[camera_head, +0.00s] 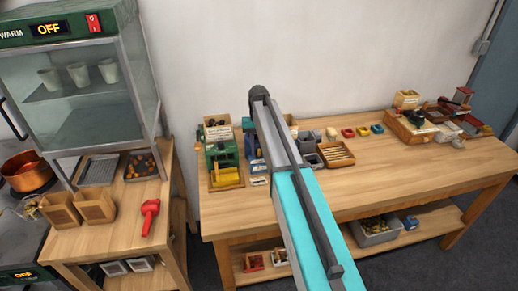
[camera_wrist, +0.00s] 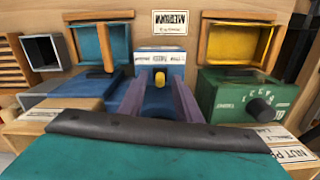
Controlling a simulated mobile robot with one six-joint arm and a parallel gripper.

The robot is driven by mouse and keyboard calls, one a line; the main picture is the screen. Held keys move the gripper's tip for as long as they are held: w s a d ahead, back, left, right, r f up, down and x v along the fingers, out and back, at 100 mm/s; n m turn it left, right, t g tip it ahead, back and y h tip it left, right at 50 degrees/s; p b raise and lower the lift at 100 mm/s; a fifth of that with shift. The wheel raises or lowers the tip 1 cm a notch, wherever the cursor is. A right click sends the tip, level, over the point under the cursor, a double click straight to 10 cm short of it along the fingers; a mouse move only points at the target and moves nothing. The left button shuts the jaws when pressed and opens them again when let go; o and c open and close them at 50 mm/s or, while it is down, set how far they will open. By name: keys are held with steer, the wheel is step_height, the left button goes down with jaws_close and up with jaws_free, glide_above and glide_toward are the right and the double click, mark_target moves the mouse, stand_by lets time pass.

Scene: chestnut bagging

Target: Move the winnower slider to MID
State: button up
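In the wrist view, the blue machine (camera_wrist: 75,103), which I take to be the winnower, lies behind my gripper. A small yellow knob (camera_wrist: 160,78), apparently its slider, shows at the middle in front of a white label strip (camera_wrist: 160,57). The strip's lettering is too small to read, so the slider's setting cannot be told. My gripper (camera_wrist: 159,90) has its two purple-grey fingers apart, one on each side of the knob. I see a gap beside the knob; contact is not visible. In the head view my arm hides most of the winnower and my gripper.
A green machine (camera_wrist: 245,95) with a black dial stands close by on the right in the wrist view; it also shows in the head view (camera_head: 222,150). Small boxes crowd the table's back (camera_head: 390,180). The table's front is clear. A glass-fronted warmer (camera_head: 85,85) stands left.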

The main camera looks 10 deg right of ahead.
step_height(320, 180, up, 14)
steer(key=b, duration=0.4)
stand_by(0.7)
